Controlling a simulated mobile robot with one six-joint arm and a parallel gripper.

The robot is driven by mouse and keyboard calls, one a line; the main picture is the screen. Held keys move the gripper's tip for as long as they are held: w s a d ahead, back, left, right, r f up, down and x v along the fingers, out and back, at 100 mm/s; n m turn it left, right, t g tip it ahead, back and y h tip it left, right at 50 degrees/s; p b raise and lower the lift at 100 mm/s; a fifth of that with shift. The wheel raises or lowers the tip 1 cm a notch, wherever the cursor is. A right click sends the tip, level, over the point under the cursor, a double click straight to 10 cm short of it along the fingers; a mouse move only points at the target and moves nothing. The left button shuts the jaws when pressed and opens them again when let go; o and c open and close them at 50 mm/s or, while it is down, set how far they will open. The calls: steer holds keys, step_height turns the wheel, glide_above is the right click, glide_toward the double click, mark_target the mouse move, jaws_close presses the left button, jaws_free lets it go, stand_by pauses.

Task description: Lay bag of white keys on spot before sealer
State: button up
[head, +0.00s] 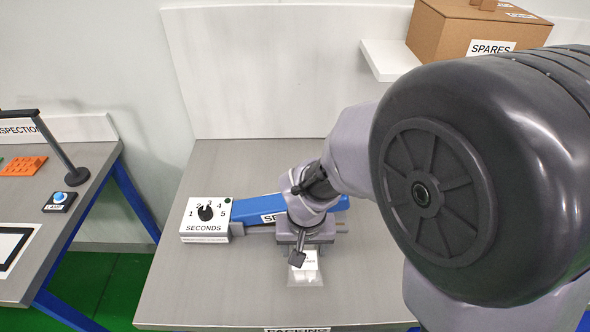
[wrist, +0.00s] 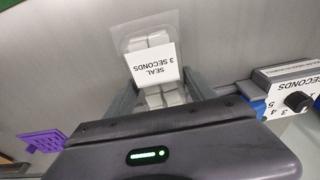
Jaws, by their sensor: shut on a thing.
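The bag of white keys (wrist: 146,38) is a clear bag with white blocks in it and a white label reading "SEAL 3 SECONDS". In the wrist view it lies between the two fingers of my gripper (wrist: 158,85), which is shut on it. In the head view the bag (head: 306,273) shows below my gripper, over the grey bench just in front of the sealer. The sealer (head: 248,210) has a blue arm, partly hidden by my wrist. I cannot tell whether the bag touches the bench. No marked spot shows.
A white "SECONDS" timer box (head: 205,220) with a black knob adjoins the sealer's left end. A "SPARES" carton (head: 455,35) sits on a shelf at the upper right. The inspection bench (head: 85,180) is at left. The packing bench's (head: 220,285) front left is clear.

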steer(key=shift+w+a+f, duration=0.1)
steer(key=shift+w+a, duration=0.25)
steer(key=shift+w, duration=0.15)
step_height(320, 180, down, 3)
steer(key=shift+s+f+b, duration=0.1)
steer(key=shift+f+b, duration=0.05)
steer(key=shift+b, duration=0.9)
steer(key=shift+f, duration=0.2)
steer(key=o, duration=1.6)
steer(key=shift+r, duration=0.1)
